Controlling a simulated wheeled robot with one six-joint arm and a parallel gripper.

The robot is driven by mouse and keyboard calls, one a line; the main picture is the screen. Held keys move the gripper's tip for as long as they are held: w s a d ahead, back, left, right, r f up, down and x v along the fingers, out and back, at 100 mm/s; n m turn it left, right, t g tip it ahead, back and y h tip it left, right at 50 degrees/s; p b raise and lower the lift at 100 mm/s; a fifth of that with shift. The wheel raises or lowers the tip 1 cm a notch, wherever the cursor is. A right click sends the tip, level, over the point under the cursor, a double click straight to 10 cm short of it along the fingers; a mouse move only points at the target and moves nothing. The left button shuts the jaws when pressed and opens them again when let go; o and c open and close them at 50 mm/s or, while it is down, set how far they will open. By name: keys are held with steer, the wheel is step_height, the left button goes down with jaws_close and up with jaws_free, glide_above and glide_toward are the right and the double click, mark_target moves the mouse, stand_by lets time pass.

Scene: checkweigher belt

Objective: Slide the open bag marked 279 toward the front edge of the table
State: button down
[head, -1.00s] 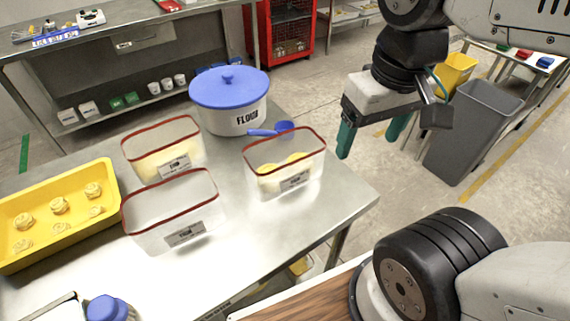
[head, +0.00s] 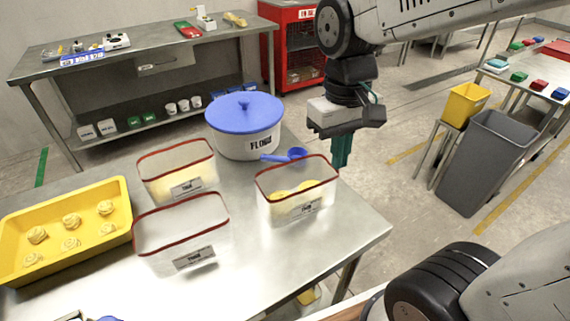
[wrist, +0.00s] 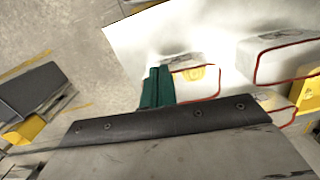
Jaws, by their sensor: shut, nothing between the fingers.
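Three clear open bags with red rims stand on the steel table (head: 335,232). The right bag (head: 300,206) holds yellow pieces, the back-left bag (head: 182,186) has pale yellow contents, and the front-left bag (head: 180,245) looks empty. Each has a label too small to read, so I cannot tell which is 279. My gripper (head: 341,152) is shut and empty, with teal fingers pointing down, just right of the right bag and above it in the head view. In the wrist view the shut fingers (wrist: 157,87) show beside a red-rimmed bag with yellow inside (wrist: 206,84).
A white flour tub with a blue lid (head: 245,124) and a blue scoop (head: 286,155) stand behind the right bag. A yellow tray (head: 66,228) of dough pieces lies at the left. The tabletop in front of the right bag is clear. A grey bin (head: 482,165) stands on the floor at right.

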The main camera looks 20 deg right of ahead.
steer(key=w+a+f+t, duration=0.1)
steer(key=w+a+f, duration=0.1)
steer(key=w, duration=0.6)
steer(key=w+a+f, duration=0.3)
steer(key=w, duration=0.5)
steer(key=shift+n, duration=0.4)
step_height(320, 180, down, 9)
steer(key=shift+f, duration=0.1)
steer(key=shift+d, duration=0.1)
